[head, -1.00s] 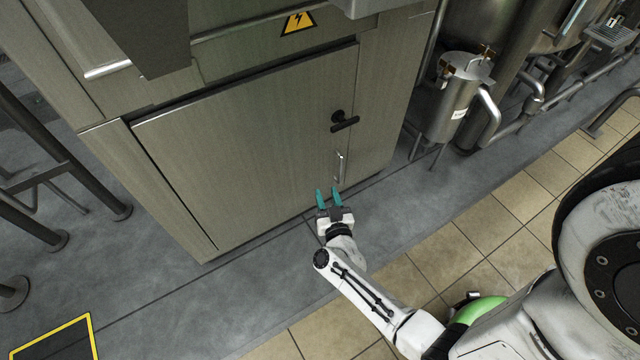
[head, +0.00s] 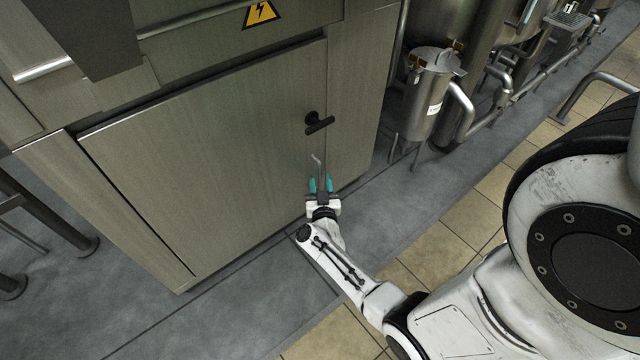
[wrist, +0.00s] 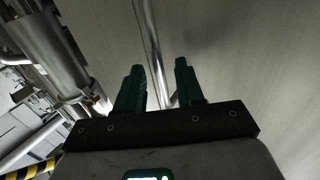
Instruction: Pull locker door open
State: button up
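The locker door (head: 215,150) is a flat grey-beige metal panel and looks closed in its frame. A thin silver bar handle (head: 317,162) stands near its right edge, below a black turn latch (head: 318,122). My gripper (head: 320,183) is open, with two teal fingers pointing at the door at the handle's lower part. In the wrist view the handle (wrist: 148,38) runs between the open fingers of my gripper (wrist: 160,64), with gaps visible to the fingers. I cannot tell how deep it sits between them. The gripper partly hides the handle's lower end in the head view.
A silver jacketed vessel (head: 427,95) with pipes stands right of the cabinet. A yellow warning sign (head: 261,14) is above the door. Dark metal legs (head: 45,215) stand at left. The grey floor (head: 235,300) in front of the door is clear.

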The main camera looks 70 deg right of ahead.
jog(key=shift+w+d, duration=0.2)
jog(key=shift+d, duration=0.25)
grip_shut()
dwell(0.5)
